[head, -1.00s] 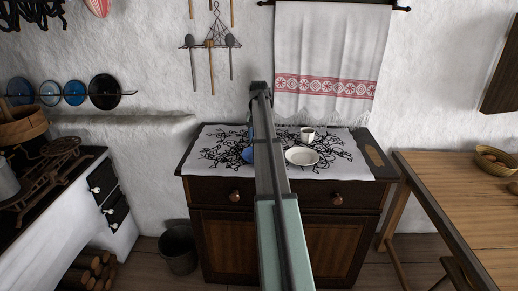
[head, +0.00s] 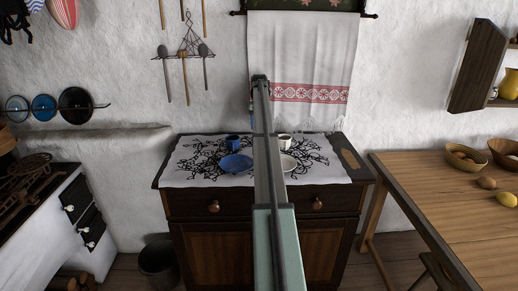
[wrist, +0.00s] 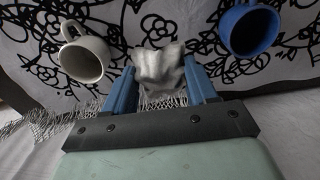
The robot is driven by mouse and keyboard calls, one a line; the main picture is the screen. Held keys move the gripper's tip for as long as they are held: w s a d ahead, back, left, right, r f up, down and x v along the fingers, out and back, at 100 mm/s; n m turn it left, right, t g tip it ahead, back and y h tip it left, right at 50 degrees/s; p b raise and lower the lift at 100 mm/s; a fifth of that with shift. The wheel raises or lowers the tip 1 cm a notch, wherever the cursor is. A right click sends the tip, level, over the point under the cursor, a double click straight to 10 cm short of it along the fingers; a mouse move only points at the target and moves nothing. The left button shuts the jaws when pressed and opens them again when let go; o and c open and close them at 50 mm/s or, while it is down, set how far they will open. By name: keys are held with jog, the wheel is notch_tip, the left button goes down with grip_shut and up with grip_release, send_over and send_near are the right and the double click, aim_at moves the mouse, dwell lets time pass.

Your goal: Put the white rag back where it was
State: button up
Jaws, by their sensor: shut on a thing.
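The white rag (wrist: 160,68) is a crumpled pale cloth between the two blue fingers of my gripper (wrist: 162,86) in the wrist view. My gripper is shut on it. The patterned cloth with black line drawings lies beyond it, with a white cup (wrist: 85,55) to the left and a blue cup (wrist: 248,28) to the right. Whether the rag touches the cloth I cannot tell.
The patterned cloth (head: 190,175) covers the cabinet top. On it stand the blue cup (head: 233,141), a blue plate (head: 236,163), the white cup (head: 285,140) and a partly hidden white plate (head: 288,164). An embroidered towel (head: 310,60) hangs behind. A wooden table (head: 460,200) stands right.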

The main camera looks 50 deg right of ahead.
jog(key=shift+a+f, duration=0.1)
jog(key=shift+f, duration=4.9)
jog(key=shift+f, duration=0.1)
jog(key=o, duration=1.3)
notch_tip(320, 180, up, 12)
jog(key=shift+r, duration=0.15)
